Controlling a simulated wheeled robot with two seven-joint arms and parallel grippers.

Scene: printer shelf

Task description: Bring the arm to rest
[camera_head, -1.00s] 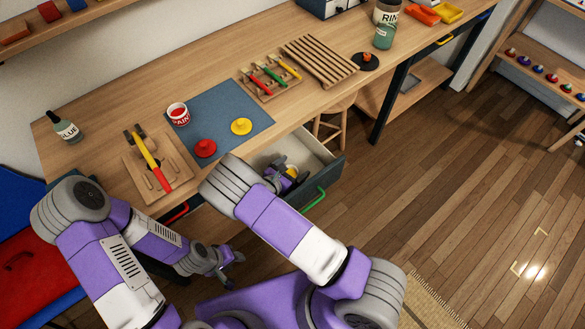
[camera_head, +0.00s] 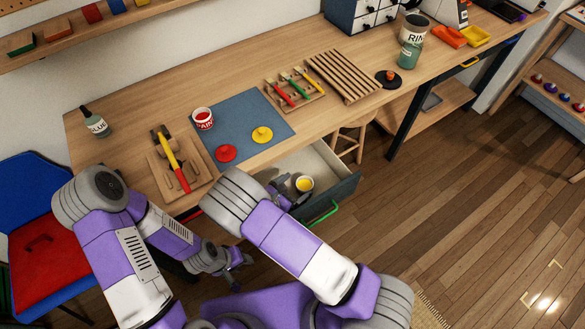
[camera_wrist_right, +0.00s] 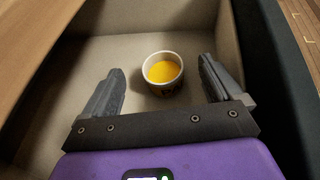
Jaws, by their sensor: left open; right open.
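My right gripper (camera_wrist_right: 162,95) is open in the right wrist view, its two fingers apart inside an open drawer (camera_wrist_right: 190,32). A small white cup with yellow paint (camera_wrist_right: 162,70) stands upright on the drawer floor, ahead of and between the fingertips, not gripped. In the head view the cup (camera_head: 304,184) shows in the drawer beside my right gripper (camera_head: 283,188), which is partly hidden by my right forearm. My left gripper (camera_head: 235,268) hangs low in front of the bench, open and empty.
The workbench (camera_head: 225,75) carries a blue mat (camera_head: 238,118) with a red paint can (camera_head: 202,119), a red lid (camera_head: 226,153) and a yellow lid (camera_head: 262,135). A wooden tool holder (camera_head: 165,178) is near the front edge. The drawer juts out with a green handle (camera_head: 321,213).

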